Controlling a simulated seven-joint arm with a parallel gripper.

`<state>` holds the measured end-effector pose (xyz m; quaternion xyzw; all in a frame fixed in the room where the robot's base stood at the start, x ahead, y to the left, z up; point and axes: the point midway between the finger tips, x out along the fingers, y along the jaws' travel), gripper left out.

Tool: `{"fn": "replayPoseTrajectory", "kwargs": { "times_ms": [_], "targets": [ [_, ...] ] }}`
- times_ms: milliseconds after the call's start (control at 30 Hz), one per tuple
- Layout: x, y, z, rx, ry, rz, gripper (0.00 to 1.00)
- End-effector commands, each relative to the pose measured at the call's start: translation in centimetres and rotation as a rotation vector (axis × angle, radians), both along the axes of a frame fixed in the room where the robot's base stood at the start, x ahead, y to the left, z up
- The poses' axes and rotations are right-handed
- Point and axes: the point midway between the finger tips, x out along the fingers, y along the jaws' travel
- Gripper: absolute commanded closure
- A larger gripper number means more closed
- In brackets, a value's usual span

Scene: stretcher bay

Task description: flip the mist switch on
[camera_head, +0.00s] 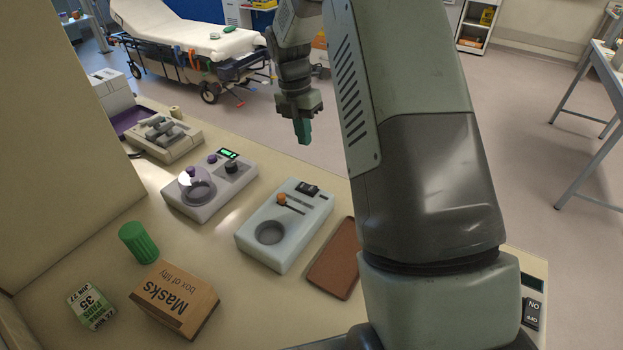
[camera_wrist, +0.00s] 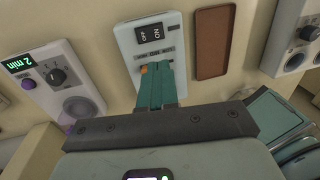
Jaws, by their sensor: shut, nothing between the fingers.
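A pale blue unit (camera_head: 262,240) with a round grey recess and an orange-knobbed slider (camera_head: 282,199) stands on the counter. A black rocker switch (camera_head: 307,188) sits at its far end. In the wrist view the rocker (camera_wrist: 149,33) shows upside-down ON and OFF lettering; I cannot tell which side is pressed. I cannot read a mist label on it. My gripper (camera_head: 304,133) is shut and empty, green fingertips pointing down, above and beyond the unit. In the wrist view the fingers (camera_wrist: 160,88) cover part of the unit's panel.
A grey unit (camera_head: 210,188) with a knob and green display stands left of the blue unit. A brown tray (camera_head: 333,258) lies to its right. Another ON/OFF switch (camera_head: 532,312) is at the lower right. A masks box (camera_head: 175,300) and green tub (camera_head: 139,243) are nearer.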

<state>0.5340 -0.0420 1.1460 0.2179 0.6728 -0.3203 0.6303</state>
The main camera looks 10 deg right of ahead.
Motion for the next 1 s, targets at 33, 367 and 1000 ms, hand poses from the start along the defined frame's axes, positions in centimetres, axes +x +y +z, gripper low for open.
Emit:
{"fn": "replayPoseTrajectory", "kwargs": {
  "times_ms": [33,367,1000],
  "targets": [
    [0.0,0.0,0.0,0.000,0.000,0.000,1.00],
    [-0.5,-0.3,-3.2,0.000,0.004,-0.001,1.00],
    [-1.6,-1.5,-13.6,0.000,0.001,-0.002,1.00]
  ]
}}
